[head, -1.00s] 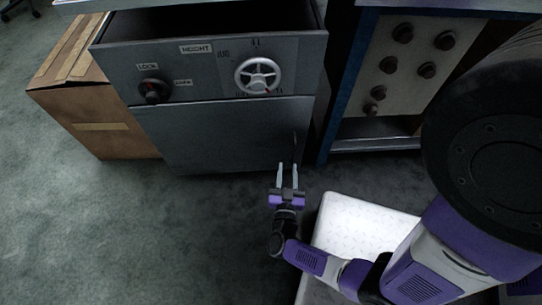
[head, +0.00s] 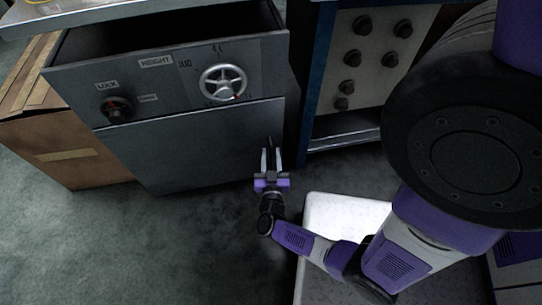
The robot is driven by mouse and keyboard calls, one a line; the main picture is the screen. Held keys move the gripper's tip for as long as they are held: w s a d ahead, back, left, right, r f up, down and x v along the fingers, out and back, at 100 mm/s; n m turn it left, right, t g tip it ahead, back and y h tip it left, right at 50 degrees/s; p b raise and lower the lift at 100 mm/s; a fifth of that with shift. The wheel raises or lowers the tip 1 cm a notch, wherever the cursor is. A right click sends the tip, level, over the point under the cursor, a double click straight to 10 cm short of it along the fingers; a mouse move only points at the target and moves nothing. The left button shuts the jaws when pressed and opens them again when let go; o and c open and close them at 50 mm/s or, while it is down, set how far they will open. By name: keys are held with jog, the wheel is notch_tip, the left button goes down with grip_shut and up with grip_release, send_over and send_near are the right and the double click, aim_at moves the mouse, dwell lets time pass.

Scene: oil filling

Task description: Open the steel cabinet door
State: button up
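The grey steel cabinet door (head: 195,150) is the lower front panel of the cabinet and looks closed. Its slim dark handle (head: 270,143) stands upright near the right edge. My gripper (head: 271,152) is in front of that edge, fingers pointing at the door. The two pale fingers are apart, with the handle's lower part seen between them. I cannot tell whether they touch it or how deep they reach around it.
The cabinet's upper drawer (head: 160,80) stands pulled out, with a silver handwheel (head: 223,82) and dark knob (head: 116,108). A cardboard box (head: 75,150) is at left. A blue-framed rack with a knobbed panel (head: 365,60) is at right. Floor before the door is clear.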

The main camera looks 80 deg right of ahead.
grip_shut()
dwell(1.4)
